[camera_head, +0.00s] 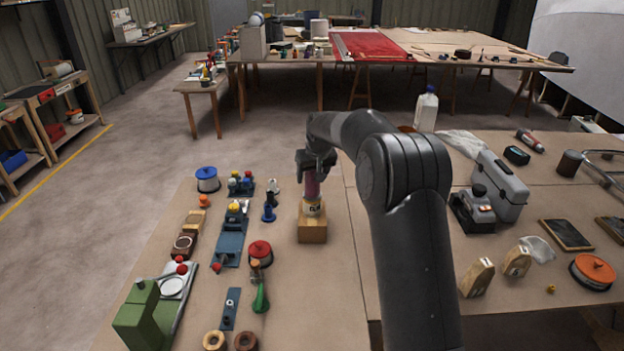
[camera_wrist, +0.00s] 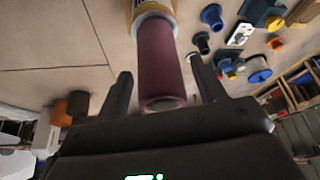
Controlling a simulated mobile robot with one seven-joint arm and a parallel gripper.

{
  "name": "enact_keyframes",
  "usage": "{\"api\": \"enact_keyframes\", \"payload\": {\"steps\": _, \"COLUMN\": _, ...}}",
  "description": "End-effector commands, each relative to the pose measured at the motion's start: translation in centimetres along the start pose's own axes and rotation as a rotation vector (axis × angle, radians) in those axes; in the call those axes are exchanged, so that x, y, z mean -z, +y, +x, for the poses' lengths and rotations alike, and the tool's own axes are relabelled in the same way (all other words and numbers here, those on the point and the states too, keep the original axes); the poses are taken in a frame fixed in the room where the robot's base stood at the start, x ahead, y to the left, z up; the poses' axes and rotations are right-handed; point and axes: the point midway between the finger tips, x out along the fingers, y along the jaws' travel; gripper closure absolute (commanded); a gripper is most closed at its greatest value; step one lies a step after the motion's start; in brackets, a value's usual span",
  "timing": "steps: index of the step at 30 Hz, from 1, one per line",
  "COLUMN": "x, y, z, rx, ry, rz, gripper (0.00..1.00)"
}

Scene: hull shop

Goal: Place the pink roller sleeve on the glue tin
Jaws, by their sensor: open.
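The pink roller sleeve (camera_head: 312,187) stands upright on top of the glue tin (camera_head: 312,209), and the tin sits on a wooden block (camera_head: 312,232). My gripper (camera_head: 316,170) is above and around the upper part of the sleeve. In the wrist view the dull pink sleeve (camera_wrist: 162,62) shows its pale end ring toward me, with the yellow-labelled tin (camera_wrist: 150,8) beyond it. My open fingers (camera_wrist: 160,68) flank the sleeve, with visible gaps on both sides. The sleeve's top end is hidden by my gripper in the head view.
Left of the tin stand small blue fittings (camera_head: 268,212), a blue-topped spool (camera_head: 207,180) and a red-topped spool (camera_head: 260,253). A white bottle (camera_head: 426,110) and a grey case (camera_head: 500,187) are to the right. Bare bench top lies in front of the block.

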Motion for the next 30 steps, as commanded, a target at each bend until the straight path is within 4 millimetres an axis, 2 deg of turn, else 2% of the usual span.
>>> {"api": "enact_keyframes", "payload": {"steps": 6, "x": 0.0, "y": 0.0, "z": -5.0, "rx": 0.000, "ry": 0.003, "rz": 0.000, "gripper": 0.37}}
{"api": "enact_keyframes", "payload": {"steps": 12, "x": 0.0, "y": 0.0, "z": -8.4, "rx": 0.000, "ry": 0.000, "rz": 0.000, "gripper": 0.37}}
{"api": "enact_keyframes", "payload": {"steps": 16, "x": 0.0, "y": 0.0, "z": -9.7, "rx": 0.000, "ry": 0.001, "rz": 0.000, "gripper": 0.37}}
{"api": "enact_keyframes", "payload": {"steps": 23, "x": -0.3, "y": 0.0, "z": -10.5, "rx": -0.002, "ry": 0.000, "rz": 0.001, "gripper": 0.37}}
{"api": "enact_keyframes", "payload": {"steps": 26, "x": -1.2, "y": 0.1, "z": -12.1, "rx": -0.010, "ry": 0.004, "rz": 0.007, "gripper": 0.37}}
{"api": "enact_keyframes", "payload": {"steps": 30, "x": -4.1, "y": 0.3, "z": -16.3, "rx": -0.032, "ry": 0.014, "rz": 0.025, "gripper": 0.37}}
